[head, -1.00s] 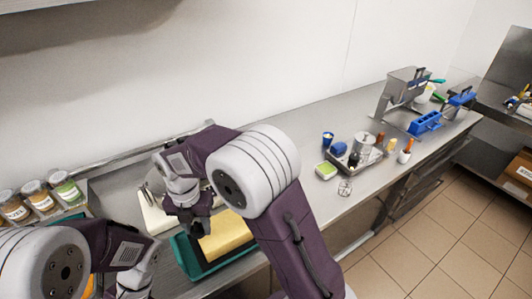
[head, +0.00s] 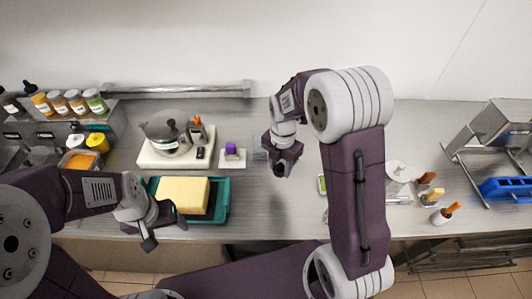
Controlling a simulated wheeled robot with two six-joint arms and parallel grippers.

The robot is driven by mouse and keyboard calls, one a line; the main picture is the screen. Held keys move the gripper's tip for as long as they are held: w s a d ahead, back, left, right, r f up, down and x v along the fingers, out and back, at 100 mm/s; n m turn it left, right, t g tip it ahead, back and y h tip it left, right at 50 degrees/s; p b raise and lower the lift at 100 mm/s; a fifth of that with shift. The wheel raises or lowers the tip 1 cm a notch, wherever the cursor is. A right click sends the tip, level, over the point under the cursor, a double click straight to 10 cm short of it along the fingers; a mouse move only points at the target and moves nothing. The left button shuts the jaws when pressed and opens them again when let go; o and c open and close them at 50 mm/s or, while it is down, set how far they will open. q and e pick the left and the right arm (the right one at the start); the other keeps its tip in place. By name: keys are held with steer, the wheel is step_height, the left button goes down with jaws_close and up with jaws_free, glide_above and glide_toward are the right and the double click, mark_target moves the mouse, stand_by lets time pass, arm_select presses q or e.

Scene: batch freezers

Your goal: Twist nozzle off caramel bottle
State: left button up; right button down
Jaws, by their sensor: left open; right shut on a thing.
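No bottle can be picked out as the caramel bottle with certainty. In the head view, my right gripper (head: 281,165) hangs above the back half of the counter, right of the small purple item. It is shut, but what it holds is too small and dark to make out. Small bottle-like things with orange or brown tops (head: 427,178) stand at the right, apart from both grippers.
A yellow block (head: 183,194) lies on the green tray (head: 222,207). A metal kettle (head: 166,134) stands on a white board (head: 148,158). The purple item (head: 231,149) is beside it. Spice jars (head: 77,101) line the left. A blue rack (head: 503,188) is at far right.

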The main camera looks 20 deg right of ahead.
steer(key=w+d+f, duration=0.1)
steer(key=w+f, duration=0.1)
steer(key=w, duration=0.1)
steer(key=w+d+f+p, duration=0.1)
steer(key=w+f, duration=0.1)
steer(key=w, duration=0.1)
steer(key=w+d+f+p, duration=0.1)
steer(key=w+f, duration=0.1)
steer(key=w, duration=0.1)
steer(key=shift+w, duration=0.4)
steer(key=shift+w+f, duration=0.2)
steer(key=shift+a, duration=0.15)
step_height(320, 180, down, 4)
steer(key=shift+s+r+p, duration=0.1)
steer(key=shift+r+p, duration=0.1)
steer(key=shift+p, duration=0.5)
steer(key=shift+f, duration=0.3)
steer(key=c, duration=1.1)
jaws_free()
steer(key=shift+c, duration=0.2)
